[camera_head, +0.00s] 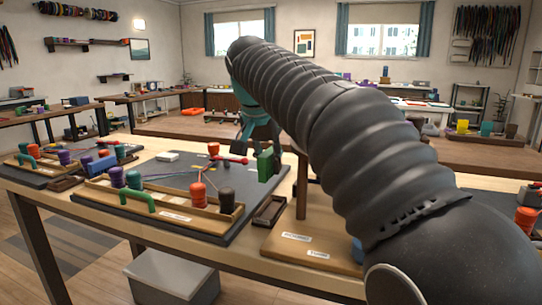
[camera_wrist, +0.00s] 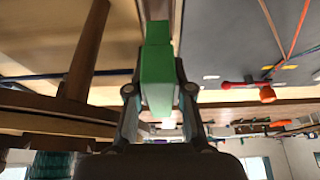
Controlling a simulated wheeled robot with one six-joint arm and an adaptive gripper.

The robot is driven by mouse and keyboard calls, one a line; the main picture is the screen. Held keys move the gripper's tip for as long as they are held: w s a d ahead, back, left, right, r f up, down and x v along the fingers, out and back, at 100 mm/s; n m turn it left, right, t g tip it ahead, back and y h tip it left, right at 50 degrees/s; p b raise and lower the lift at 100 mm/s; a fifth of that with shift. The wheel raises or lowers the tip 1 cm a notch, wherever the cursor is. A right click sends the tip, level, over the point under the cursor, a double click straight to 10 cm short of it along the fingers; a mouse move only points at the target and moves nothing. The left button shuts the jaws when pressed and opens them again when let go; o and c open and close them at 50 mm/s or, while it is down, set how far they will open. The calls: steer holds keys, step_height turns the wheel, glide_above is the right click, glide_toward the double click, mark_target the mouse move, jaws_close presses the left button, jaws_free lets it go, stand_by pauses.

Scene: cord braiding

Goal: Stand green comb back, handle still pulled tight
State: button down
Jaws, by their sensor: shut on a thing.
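The green comb (camera_head: 266,166) is an upright green block in the head view, above the right back part of the dark braiding board (camera_head: 245,196). In the wrist view the green comb (camera_wrist: 157,78) lies between the two fingers of my gripper (camera_wrist: 160,105), which is shut on it. My arm hides much of the gripper in the head view. A red handle (camera_head: 232,158) lies at the back of the board, left of the comb, with cords near it. The red handle (camera_wrist: 250,88) also shows in the wrist view, right of the comb, apart from it.
A wooden stand with an upright post (camera_head: 302,185) and a labelled base (camera_head: 290,240) is right of the board. A small dark tray (camera_head: 269,211) lies between them. Several coloured spools, including an orange one (camera_head: 198,195), stand in the board's front wooden rack.

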steer(key=shift+w+f, duration=0.35)
steer(key=shift+f, duration=0.05)
step_height(320, 180, down, 6)
steer(key=b, duration=0.6)
steer(key=shift+s+d+r+b, duration=0.1)
steer(key=shift+r+b, duration=0.1)
steer(key=shift+b, duration=0.1)
steer(key=shift+p, duration=0.65)
stand_by(1.0)
steer(key=shift+f+b, duration=0.8)
steer(key=shift+f, duration=0.25)
stand_by(0.5)
steer(key=c, duration=1)
jaws_free()
steer(key=shift+o, duration=0.2)
